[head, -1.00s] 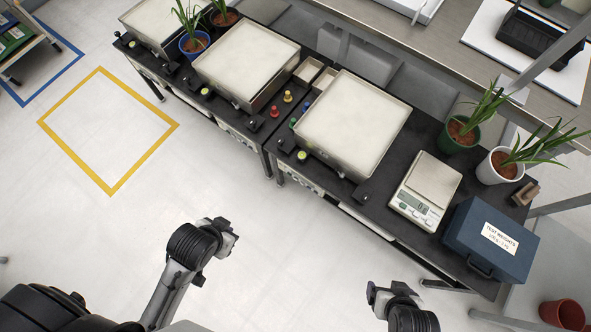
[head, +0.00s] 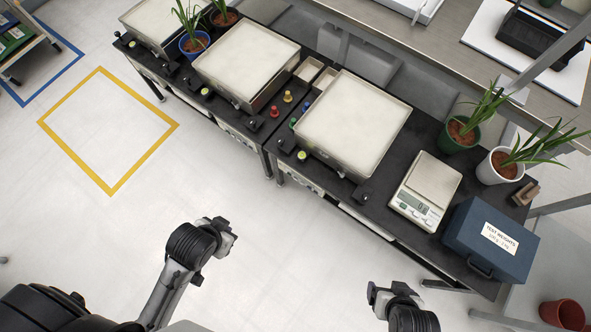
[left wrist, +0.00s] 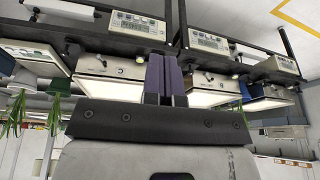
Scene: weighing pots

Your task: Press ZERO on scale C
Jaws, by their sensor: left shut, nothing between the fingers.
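Three large square scales with white tops stand in a row on the black benches: one at the back left (head: 165,22), one in the middle (head: 246,62) and one nearer right (head: 352,122). Control panels sit along the bench fronts; the left wrist view shows one large panel (left wrist: 138,24) and others beyond.
A small digital scale (head: 425,190) and a blue test-weights box (head: 490,238) stand at the bench's right end. Potted plants (head: 462,131) stand behind them. Red and yellow weights (head: 275,111) sit between the large scales. Open floor (head: 215,190) lies before the benches.

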